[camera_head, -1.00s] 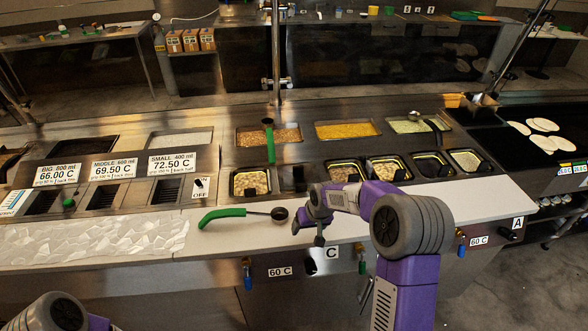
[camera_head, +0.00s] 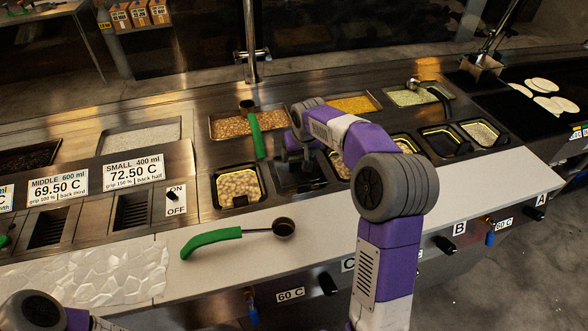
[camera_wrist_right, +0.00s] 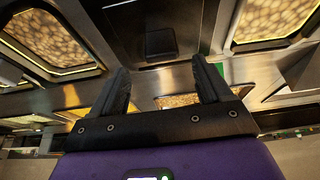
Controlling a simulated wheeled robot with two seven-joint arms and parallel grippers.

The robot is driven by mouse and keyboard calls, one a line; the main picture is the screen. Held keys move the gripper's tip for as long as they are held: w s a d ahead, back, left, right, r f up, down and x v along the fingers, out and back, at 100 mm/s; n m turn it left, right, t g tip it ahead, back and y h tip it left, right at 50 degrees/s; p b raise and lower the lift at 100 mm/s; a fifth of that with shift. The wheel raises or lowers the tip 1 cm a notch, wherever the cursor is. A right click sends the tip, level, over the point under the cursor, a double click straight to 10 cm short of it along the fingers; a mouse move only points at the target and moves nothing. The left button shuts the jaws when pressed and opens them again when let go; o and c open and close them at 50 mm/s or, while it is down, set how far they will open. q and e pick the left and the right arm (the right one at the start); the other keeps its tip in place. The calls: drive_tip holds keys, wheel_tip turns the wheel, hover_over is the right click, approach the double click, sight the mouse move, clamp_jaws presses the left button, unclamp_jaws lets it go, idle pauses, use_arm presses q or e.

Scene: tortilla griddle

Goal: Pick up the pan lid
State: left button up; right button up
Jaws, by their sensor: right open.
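The dark pan lid (camera_head: 312,180) covers a well in the front row of the counter, between pans of beans. In the right wrist view it is a dark flat panel (camera_wrist_right: 192,35) with a raised black handle block (camera_wrist_right: 160,42) in its middle. My right gripper (camera_head: 292,155) is over the lid in the head view, hiding part of it. In the right wrist view the right gripper's fingers (camera_wrist_right: 164,80) are spread wide, with nothing between them. The handle lies beyond the fingertips, roughly in line with the gap. My left gripper is out of view.
A bean pan (camera_head: 238,187) is left of the lid. A green-handled ladle (camera_head: 212,240) lies on the white counter in front. Another green-handled ladle (camera_head: 255,135) sits in the bean tray behind (camera_head: 225,127). The griddle (camera_head: 500,105) is at the right.

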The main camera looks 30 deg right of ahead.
sight(296, 160)
drive_tip(key=b+x, duration=0.1)
drive_tip(key=x, duration=0.4)
drive_tip(key=shift+a+f, duration=0.1)
drive_tip(key=c, duration=1.2)
